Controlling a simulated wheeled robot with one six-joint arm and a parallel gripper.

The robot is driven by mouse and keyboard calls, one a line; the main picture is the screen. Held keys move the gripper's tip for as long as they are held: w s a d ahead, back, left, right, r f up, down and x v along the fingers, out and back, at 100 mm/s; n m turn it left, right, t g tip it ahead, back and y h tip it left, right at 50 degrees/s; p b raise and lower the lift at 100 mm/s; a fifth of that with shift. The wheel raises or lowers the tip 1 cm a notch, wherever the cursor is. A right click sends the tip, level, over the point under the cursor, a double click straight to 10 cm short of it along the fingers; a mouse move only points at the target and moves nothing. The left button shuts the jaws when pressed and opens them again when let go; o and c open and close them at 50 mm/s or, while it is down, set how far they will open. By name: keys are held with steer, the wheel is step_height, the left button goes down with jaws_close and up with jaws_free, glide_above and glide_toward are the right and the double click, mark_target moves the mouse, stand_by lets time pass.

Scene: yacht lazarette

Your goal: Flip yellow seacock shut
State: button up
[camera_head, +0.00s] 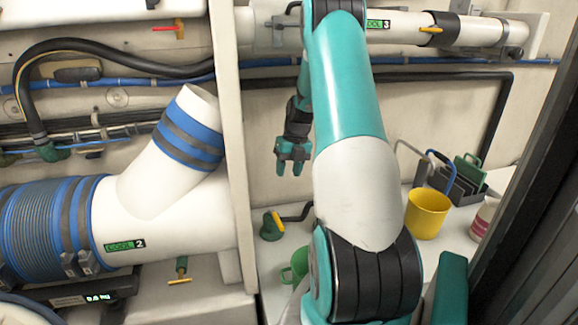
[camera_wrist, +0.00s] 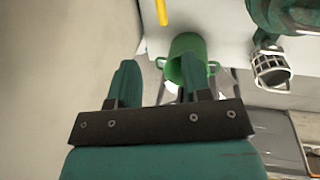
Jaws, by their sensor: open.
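A green seacock body (camera_head: 270,230) with a yellow lever (camera_head: 279,222) stands low at the back wall, joined to a black hose. The lever is tilted. In the wrist view a yellow bar (camera_wrist: 162,12) shows at the top edge, probably this lever; the rest is cut off. Other yellow handles show on a fitting below the big white pipe (camera_head: 180,281) and on the upper pipe (camera_head: 430,30). My gripper (camera_head: 291,167) hangs above the seacock, fingers down, open and empty. Its two fingers (camera_wrist: 160,66) are apart in the wrist view too.
A green mug (camera_head: 299,264) stands near the seacock and shows beyond the fingers in the wrist view (camera_wrist: 187,45). A yellow cup (camera_head: 427,216) and dark rack (camera_head: 460,186) stand right. A red handle (camera_head: 177,28) is upper left. A white upright (camera_head: 231,150) bounds the left.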

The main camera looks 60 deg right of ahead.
mark_target(276, 220)
steer(key=shift+r, duration=0.1)
steer(key=shift+d, duration=0.15)
steer(key=c, duration=0.5)
steer(key=d+n, duration=0.1)
steer(key=d+f+n+t+y+b, duration=0.1)
steer(key=n, duration=0.1)
steer(key=shift+w+d, duration=0.1)
steer(key=shift+w, duration=0.1)
jaws_close()
steer(key=s+d+f+n+t+y+b, duration=0.1)
steer(key=s+d+n+y+b, duration=0.2)
steer(key=n, duration=0.4)
steer(key=s+d+n+t, duration=0.1)
steer(key=s+d+n, duration=0.2)
steer(key=s+n, duration=0.4)
steer(key=w+a+f+b, duration=0.2)
steer(key=w+a+f, duration=0.2)
steer(key=f, duration=0.3)
steer(key=w+a+f+n+b, duration=0.1)
steer(key=w+a+f+b, duration=0.1)
steer(key=w+a+f, duration=0.3)
step_height(276, 220, down, 3)
steer(key=shift+a+f+b, duration=0.15)
steer(key=shift+a+b, duration=0.25)
